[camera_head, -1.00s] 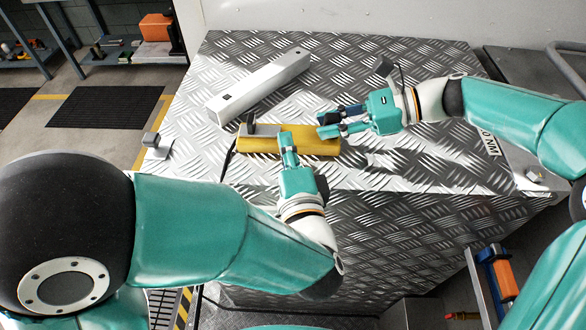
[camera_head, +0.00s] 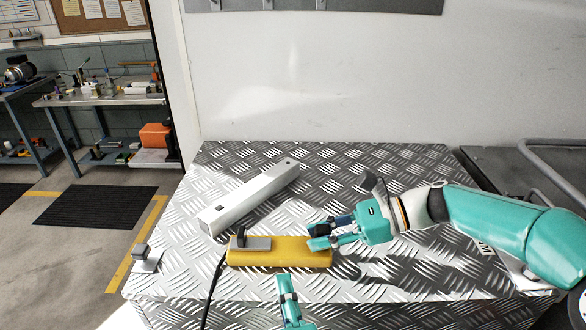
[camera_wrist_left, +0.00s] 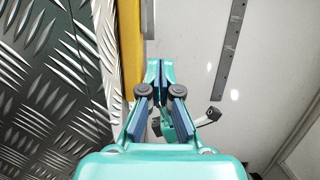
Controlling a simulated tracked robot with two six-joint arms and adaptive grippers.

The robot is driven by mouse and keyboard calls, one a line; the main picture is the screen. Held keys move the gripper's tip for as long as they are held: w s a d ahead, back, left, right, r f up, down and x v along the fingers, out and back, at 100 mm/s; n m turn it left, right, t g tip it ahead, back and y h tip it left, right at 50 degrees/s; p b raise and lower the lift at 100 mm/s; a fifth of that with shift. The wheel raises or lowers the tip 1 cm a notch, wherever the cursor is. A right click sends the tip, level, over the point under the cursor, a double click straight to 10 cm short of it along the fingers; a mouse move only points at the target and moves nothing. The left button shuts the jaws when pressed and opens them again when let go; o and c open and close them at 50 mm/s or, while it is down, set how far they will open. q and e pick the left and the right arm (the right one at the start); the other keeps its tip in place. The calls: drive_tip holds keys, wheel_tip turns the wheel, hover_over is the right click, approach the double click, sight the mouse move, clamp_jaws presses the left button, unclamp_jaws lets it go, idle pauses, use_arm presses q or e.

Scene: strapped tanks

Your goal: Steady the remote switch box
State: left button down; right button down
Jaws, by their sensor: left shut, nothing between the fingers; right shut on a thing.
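The yellow remote switch box (camera_head: 290,252) lies on the diamond-plate top, with a dark grey lever or block at its left end and a black cable running down from that end. My right gripper (camera_head: 319,237) is shut on the box's right end. My left gripper (camera_head: 286,281) is shut and empty, in front of the box's near edge, with a small gap showing in the head view. In the left wrist view, the left fingers (camera_wrist_left: 160,72) are together beside a yellow strip of the box (camera_wrist_left: 130,45). Much of my left arm is out of the head view.
A long pale metal bar (camera_head: 250,196) lies diagonally behind the box on the diamond-plate top (camera_head: 400,160). A small metal bracket (camera_head: 147,260) sits at the left edge. A pale wall rises behind. The plate is clear between the bar and my right arm.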

use_arm(q)
wheel_tip(320, 180, up, 8)
idle(0.8)
drive_tip(key=shift+f, duration=0.15)
use_arm(e)
drive_tip(key=c, duration=0.9)
unclamp_jaws()
drive_tip(key=shift+o, duration=0.2)
drive_tip(key=shift+d, duration=0.15)
drive_tip(key=v, duration=1.1)
wheel_tip(320, 180, up, 8)
drive_tip(key=shift+d, duration=0.3)
use_arm(q)
drive_tip(key=shift+s, duration=0.1)
